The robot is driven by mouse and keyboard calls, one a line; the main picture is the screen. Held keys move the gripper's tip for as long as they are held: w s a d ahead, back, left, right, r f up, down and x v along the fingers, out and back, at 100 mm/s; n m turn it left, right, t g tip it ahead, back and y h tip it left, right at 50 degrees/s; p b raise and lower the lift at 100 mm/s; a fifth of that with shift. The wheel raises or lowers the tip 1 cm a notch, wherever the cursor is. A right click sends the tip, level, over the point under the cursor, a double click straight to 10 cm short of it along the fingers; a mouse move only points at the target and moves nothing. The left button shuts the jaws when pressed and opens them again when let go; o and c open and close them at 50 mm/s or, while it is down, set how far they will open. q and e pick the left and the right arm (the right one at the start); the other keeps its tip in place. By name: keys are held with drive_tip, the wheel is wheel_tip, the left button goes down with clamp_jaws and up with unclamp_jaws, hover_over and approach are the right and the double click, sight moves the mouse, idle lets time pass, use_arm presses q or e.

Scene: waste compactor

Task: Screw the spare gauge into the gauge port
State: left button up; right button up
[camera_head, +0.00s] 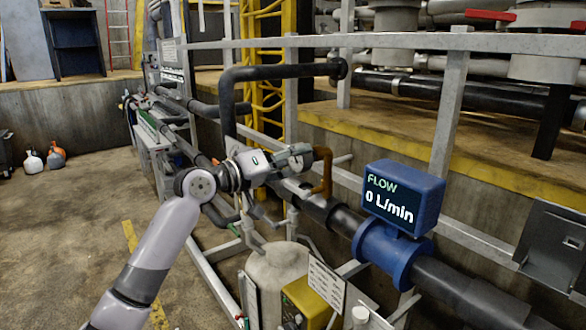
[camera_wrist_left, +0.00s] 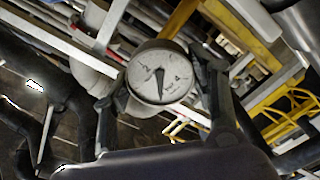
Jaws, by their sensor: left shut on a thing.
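The spare gauge (camera_wrist_left: 158,75), with a round white dial and a dark needle, sits between the two fingers of my left gripper (camera_wrist_left: 160,92) in the left wrist view. My left gripper (camera_head: 298,158) is shut on it. In the head view the gripper is up at the pipework, beside a bent copper-coloured pipe (camera_head: 323,172). The gauge is mostly hidden by the fingers there. I cannot tell which fitting is the gauge port, or whether the gauge touches it. My right gripper is in neither view.
A blue flow meter (camera_head: 403,196) reading 0 L/min sits on the dark pipe to the right. A thick black pipe (camera_head: 275,73) bends above the gripper. A pale tank (camera_head: 277,272) and a yellow box (camera_head: 305,303) stand below. Open floor lies left.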

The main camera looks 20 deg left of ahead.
use_arm(q)
drive_tip(key=shift+d+f+m, duration=0.1)
drive_tip(key=shift+f+m, duration=0.05)
drive_tip(key=shift+m, duration=0.15)
drive_tip(key=o, duration=1.4)
drive_tip(key=shift+c, duration=0.2)
drive_tip(key=shift+c, duration=0.4)
